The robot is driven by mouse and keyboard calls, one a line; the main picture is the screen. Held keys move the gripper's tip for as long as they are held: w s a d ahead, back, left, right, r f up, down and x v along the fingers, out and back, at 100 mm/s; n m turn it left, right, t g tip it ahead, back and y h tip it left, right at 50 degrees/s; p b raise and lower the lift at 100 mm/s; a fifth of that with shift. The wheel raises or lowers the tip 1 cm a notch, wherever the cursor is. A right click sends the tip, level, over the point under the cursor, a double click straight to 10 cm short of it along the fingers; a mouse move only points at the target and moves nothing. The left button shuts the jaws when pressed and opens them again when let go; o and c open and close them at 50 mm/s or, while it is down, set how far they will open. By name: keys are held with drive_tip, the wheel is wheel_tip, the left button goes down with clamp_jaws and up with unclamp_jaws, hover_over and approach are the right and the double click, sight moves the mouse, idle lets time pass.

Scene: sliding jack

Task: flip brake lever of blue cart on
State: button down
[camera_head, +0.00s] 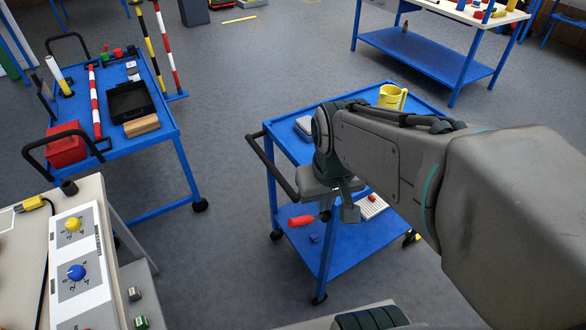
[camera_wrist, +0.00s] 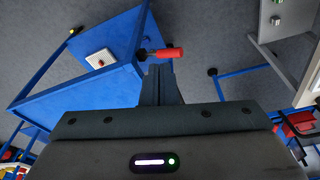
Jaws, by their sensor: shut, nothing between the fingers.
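The blue cart (camera_head: 338,249) stands in the middle of the head view, partly hidden by my arm. Its brake lever has a red handle (camera_head: 301,221) on a dark pivot at the cart's near leg, and it points left, roughly level, in the head view. In the wrist view the red handle (camera_wrist: 170,52) lies just beyond my fingertips, by the corner of the blue cart (camera_wrist: 80,85). My gripper (camera_head: 350,213) is shut and empty, pointing down near the lever. In the wrist view my gripper (camera_wrist: 161,70) appears close to the handle; whether they touch I cannot tell.
The cart's dark push handle (camera_head: 272,162) sticks out left of my wrist. A yellow mug (camera_head: 392,97) stands on its top. Another blue cart (camera_head: 155,188) with tools stands at left. A control panel (camera_head: 85,275) is at lower left. Floor between the carts is clear.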

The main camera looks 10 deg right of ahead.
sight(302, 218)
drive_tip(key=w+d+f+n+g+y+p, duration=0.1)
drive_tip(key=w+d+f+y+p, duration=0.1)
drive_tip(key=w, duration=0.5)
drive_tip(key=w+d+f+n+g+y+p, duration=0.2)
drive_tip(key=w+d+f+p, duration=0.1)
drive_tip(key=w, duration=0.4)
drive_tip(key=shift+d+f+g+y+p, duration=0.35)
drive_tip(key=shift+f+p, duration=0.4)
drive_tip(key=shift+p, duration=0.6)
drive_tip(key=shift+a, duration=0.1)
drive_tip(key=p+x, duration=0.2)
drive_tip(key=x, duration=1.2)
drive_tip(key=shift+f, duration=0.15)
